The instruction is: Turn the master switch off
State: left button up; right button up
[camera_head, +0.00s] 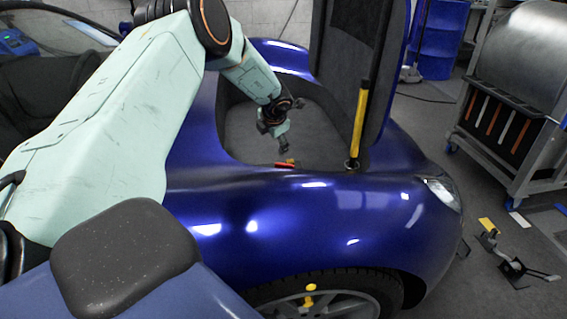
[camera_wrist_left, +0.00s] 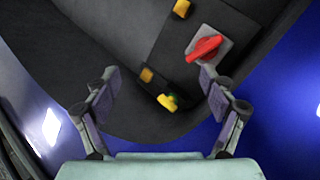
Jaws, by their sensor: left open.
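The master switch appears as a red rotary knob (camera_wrist_left: 205,47) on a pale square plate in the left wrist view. It sits on a dark panel at the edge of the car's front compartment. In the head view the red knob (camera_head: 286,165) shows small at the compartment's near rim. My left gripper (camera_head: 281,140) reaches down into the compartment, just above and behind the knob, apart from it. In the wrist view my left gripper (camera_wrist_left: 159,78) has its fingers spread with nothing between them in grip; the knob lies beyond the right finger's tip. My right gripper is not seen.
A yellow knob or key (camera_wrist_left: 168,101) and orange-yellow blocks (camera_wrist_left: 182,8) sit near the switch. A yellow-and-black strut (camera_head: 359,120) stands right of the gripper by the raised lid (camera_head: 352,50). The blue fender (camera_head: 320,215) lies in front; a metal cabinet (camera_head: 520,70) stands at right.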

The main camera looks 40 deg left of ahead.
aim_at(284, 164)
pick_arm(q)
jog(key=d+f+n+h+b, duration=0.1)
jog(key=f+n, duration=0.1)
jog(key=w+d+f+n+b, duration=0.1)
jog(key=f+n, duration=0.2)
jog(key=d+f+n+h+b, duration=0.1)
jog(key=f+n, duration=0.2)
jog(key=shift+w+f+g+h+b, duration=0.2)
jog(key=shift+w+g+h+b, duration=0.1)
jog(key=shift+b, duration=0.1)
jog(key=shift+w+a+f, duration=0.15)
jog(key=shift+w+f, duration=0.05)
jog(key=shift+f, duration=0.25)
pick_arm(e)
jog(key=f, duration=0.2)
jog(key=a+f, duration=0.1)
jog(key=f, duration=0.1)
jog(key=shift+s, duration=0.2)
pick_arm(q)
jog(key=shift+c, duration=0.2)
jog(key=c, duration=1.1)
